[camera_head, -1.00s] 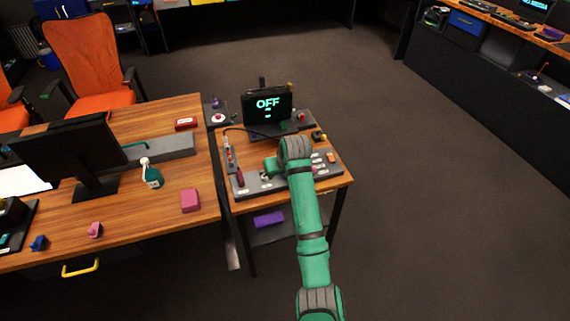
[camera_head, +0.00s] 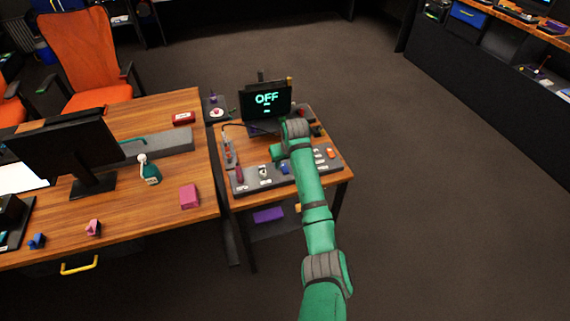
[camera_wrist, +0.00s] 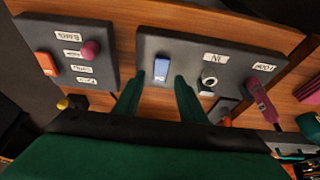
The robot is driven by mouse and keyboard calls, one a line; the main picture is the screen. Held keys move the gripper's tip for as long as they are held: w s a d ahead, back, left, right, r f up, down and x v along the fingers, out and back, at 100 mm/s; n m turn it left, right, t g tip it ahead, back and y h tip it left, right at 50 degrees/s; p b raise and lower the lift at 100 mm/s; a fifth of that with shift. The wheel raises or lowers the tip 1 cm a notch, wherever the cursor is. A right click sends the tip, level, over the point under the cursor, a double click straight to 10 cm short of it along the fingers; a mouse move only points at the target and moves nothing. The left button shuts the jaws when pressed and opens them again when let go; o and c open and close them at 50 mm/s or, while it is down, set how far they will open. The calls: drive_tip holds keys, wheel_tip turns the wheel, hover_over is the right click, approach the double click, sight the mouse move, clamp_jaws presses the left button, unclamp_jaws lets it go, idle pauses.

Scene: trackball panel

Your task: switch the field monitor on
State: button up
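The field monitor (camera_head: 265,101) stands at the back of the small wooden table and reads OFF in cyan letters. A dark control panel (camera_head: 246,186) lies along the table's front; it also shows in the wrist view (camera_wrist: 187,48). It bears a blue switch (camera_wrist: 161,69), a round silver knob (camera_wrist: 209,78) and a magenta lever (camera_wrist: 261,98). My gripper (camera_wrist: 159,77) is open and empty, with its green fingers on either side of the blue switch in the picture. I cannot tell whether they touch it. In the head view my arm mostly hides the gripper.
A second panel (camera_wrist: 58,35) beside the first carries a magenta knob (camera_wrist: 91,49) and an orange switch (camera_wrist: 47,64). A large desk (camera_head: 130,216) with a dark screen (camera_head: 68,153), a spray bottle (camera_head: 149,171) and a pink block (camera_head: 189,196) stands left. Floor at right is clear.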

drive_tip(key=shift+x, duration=0.75)
drive_tip(key=shift+w, duration=0.1)
drive_tip(key=shift+c, duration=0.7)
clamp_jaws()
drive_tip(key=shift+w+a+g+h, duration=0.1)
drive_tip(key=shift+w+g+h, duration=0.1)
drive_tip(key=shift+g, duration=0.35)
drive_tip(key=shift+w+a+g+h, duration=0.1)
drive_tip(key=shift+g+h, duration=0.1)
drive_tip(key=shift+g, duration=0.35)
drive_tip(key=shift+d, duration=0.2)
drive_tip(key=shift+f+g, duration=0.1)
drive_tip(key=shift+g, duration=0.3)
